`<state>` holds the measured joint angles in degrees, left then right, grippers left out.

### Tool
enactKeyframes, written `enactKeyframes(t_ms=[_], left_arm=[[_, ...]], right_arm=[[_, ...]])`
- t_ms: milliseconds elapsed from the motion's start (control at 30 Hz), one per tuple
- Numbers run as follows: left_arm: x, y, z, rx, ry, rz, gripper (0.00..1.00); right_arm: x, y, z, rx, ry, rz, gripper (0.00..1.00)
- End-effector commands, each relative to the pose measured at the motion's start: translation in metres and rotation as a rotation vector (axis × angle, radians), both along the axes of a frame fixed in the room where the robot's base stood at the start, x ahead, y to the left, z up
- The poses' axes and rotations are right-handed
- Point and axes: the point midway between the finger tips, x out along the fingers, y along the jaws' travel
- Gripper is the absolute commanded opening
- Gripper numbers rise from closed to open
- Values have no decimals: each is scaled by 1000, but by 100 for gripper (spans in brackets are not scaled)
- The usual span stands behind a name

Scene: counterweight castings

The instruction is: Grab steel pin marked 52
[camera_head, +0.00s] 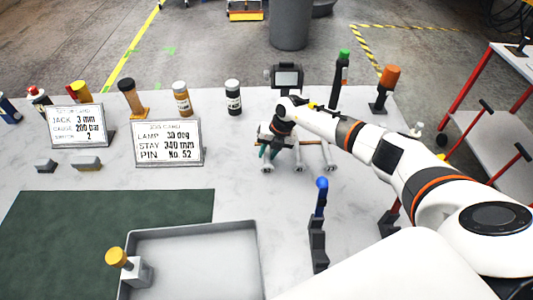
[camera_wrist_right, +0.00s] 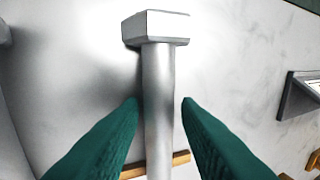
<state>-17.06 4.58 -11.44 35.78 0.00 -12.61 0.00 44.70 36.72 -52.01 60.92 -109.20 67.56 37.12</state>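Several grey steel pins lie side by side on a rack on the table in the head view, among them a middle pin (camera_head: 298,160) and a right pin (camera_head: 327,157). My right gripper (camera_head: 267,152) is at the leftmost pin (camera_head: 266,168). In the right wrist view that pin (camera_wrist_right: 158,80), with its block-shaped head (camera_wrist_right: 156,27), runs between the two green fingers of my right gripper (camera_wrist_right: 161,102). The fingers are open, with a gap on each side of the shaft. No number is readable on any pin. My left gripper is not in view.
A card (camera_head: 168,143) reads "PIN No. 52"; another card (camera_head: 76,126) stands left of it. A grey tray (camera_head: 190,232) and green mat (camera_head: 90,235) lie in front. A blue-topped clamp (camera_head: 319,225) stands near my right arm. Bottles line the back.

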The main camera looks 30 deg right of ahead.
Motion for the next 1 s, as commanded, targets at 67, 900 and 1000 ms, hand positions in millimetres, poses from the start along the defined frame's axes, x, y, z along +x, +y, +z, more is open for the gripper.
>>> enactKeyframes(t_ms=[67, 900, 1000], left_arm=[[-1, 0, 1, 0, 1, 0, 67], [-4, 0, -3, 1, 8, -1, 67], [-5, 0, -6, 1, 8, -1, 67]], right_arm=[[0, 1, -3, -1, 0, 0, 30], [3, 0, 9, 1, -7, -1, 0], [2, 0, 25, 0, -9, 1, 0]])
